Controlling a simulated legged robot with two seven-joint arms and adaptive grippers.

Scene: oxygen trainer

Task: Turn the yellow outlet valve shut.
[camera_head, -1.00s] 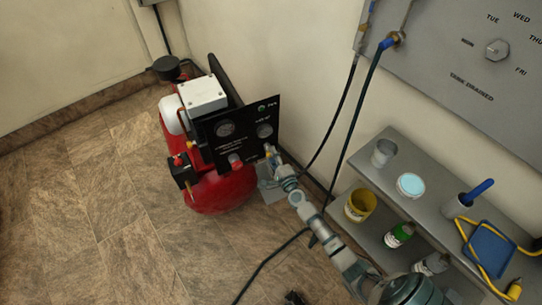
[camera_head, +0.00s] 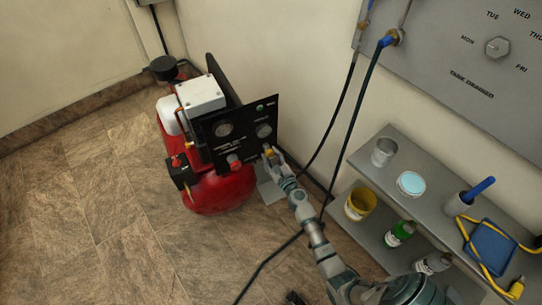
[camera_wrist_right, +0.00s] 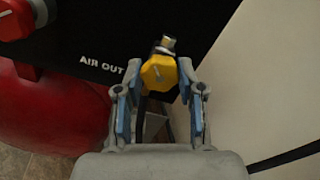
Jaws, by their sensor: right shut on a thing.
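The yellow outlet valve (camera_head: 268,151) is at the lower right of the black panel on the red compressor. In the right wrist view the yellow valve knob (camera_wrist_right: 158,73) sits beside the "AIR OUT" label, with a metal fitting above it. My right gripper (camera_head: 273,156) reaches the panel from the lower right. In the right wrist view, my right gripper (camera_wrist_right: 160,84) has a blue-padded finger on each side of the knob and is shut on it. The exact finger contact is hard to see.
The red compressor (camera_head: 222,190) stands on the tiled floor by the wall. A red knob (camera_wrist_right: 17,18) is left of the valve. A grey shelf (camera_head: 407,160) with cups and bottles stands at right. Dark hoses (camera_head: 358,113) hang from the wall panel beside my arm.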

